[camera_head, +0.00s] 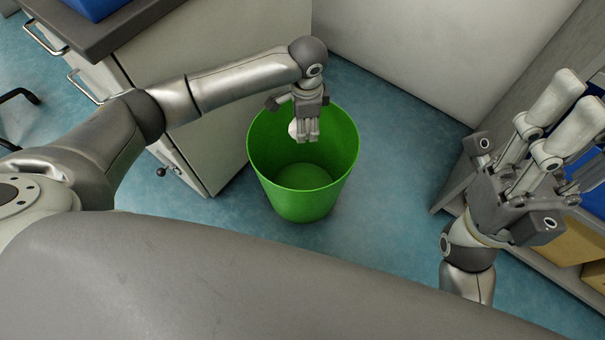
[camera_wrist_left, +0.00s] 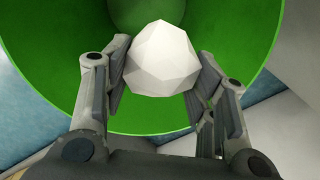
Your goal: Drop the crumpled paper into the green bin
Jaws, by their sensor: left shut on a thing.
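The green bin (camera_head: 303,200) stands on the blue floor in the middle of the head view. My left gripper (camera_head: 305,132) hangs over the bin's opening and points down. It is shut on the white crumpled paper (camera_head: 294,130), which shows only in part beside the fingers. In the left wrist view the paper (camera_wrist_left: 162,58) sits between the two fingers (camera_wrist_left: 160,85), with the green inside of the bin (camera_wrist_left: 60,30) behind it. My right gripper (camera_head: 545,130) is at the right of the head view, away from the bin, with its fingers apart and nothing between them.
A light cabinet (camera_head: 185,115) with a dark top stands left of the bin. A pale wall or panel (camera_head: 430,50) is behind it. A shelf (camera_head: 570,245) with boxes is at the right. Bare floor (camera_head: 390,180) lies right of the bin.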

